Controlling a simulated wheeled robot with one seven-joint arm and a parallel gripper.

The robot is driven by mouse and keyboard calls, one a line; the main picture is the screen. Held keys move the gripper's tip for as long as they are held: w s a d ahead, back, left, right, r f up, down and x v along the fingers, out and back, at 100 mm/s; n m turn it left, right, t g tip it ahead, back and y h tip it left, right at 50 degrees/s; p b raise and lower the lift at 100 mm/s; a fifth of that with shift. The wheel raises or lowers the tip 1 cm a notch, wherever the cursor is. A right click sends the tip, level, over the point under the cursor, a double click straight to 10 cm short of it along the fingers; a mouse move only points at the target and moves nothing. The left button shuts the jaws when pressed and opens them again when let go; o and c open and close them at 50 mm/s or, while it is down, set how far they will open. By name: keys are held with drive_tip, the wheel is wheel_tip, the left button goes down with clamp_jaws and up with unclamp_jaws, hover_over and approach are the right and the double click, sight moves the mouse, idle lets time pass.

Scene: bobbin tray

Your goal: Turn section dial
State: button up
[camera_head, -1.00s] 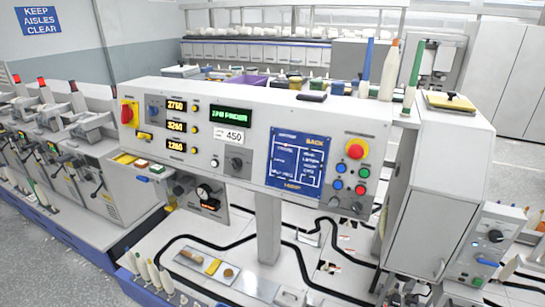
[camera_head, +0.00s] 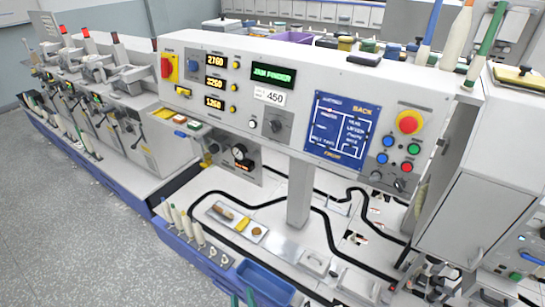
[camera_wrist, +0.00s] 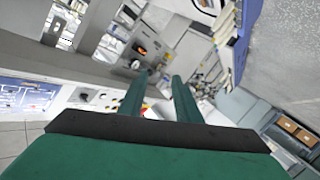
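A black rotary knob (camera_head: 276,126) sits on the white control panel (camera_head: 225,122), below the white 450 label (camera_head: 269,96). I cannot read which one is marked as the section dial. My gripper (camera_wrist: 159,77) shows two green fingers held apart with nothing between them in the wrist view. Two green tips at the bottom edge of the head view look like my gripper (camera_head: 242,298), well below the panel and touching no knob.
A blue bin (camera_head: 265,283) lies at the front edge near my gripper. Bobbins (camera_head: 183,222) stand in a row to its left. A support post (camera_head: 300,190) rises below the panel. A red button (camera_head: 408,122) and blue screen (camera_head: 342,130) are at right. Grey floor is clear at left.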

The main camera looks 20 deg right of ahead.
drive_tip(key=w+d+r+h, duration=0.25)
drive_tip(key=w+r, duration=0.25)
drive_tip(key=w, duration=0.5)
drive_tip(key=m+g+h, duration=0.2)
drive_tip(key=m+h, duration=0.2)
drive_tip(key=h, duration=0.3)
approach(273, 129)
drive_tip(key=x, duration=0.9)
drive_tip(key=shift+a, duration=0.1)
drive_tip(key=shift+w, duration=0.1)
clamp_jaws()
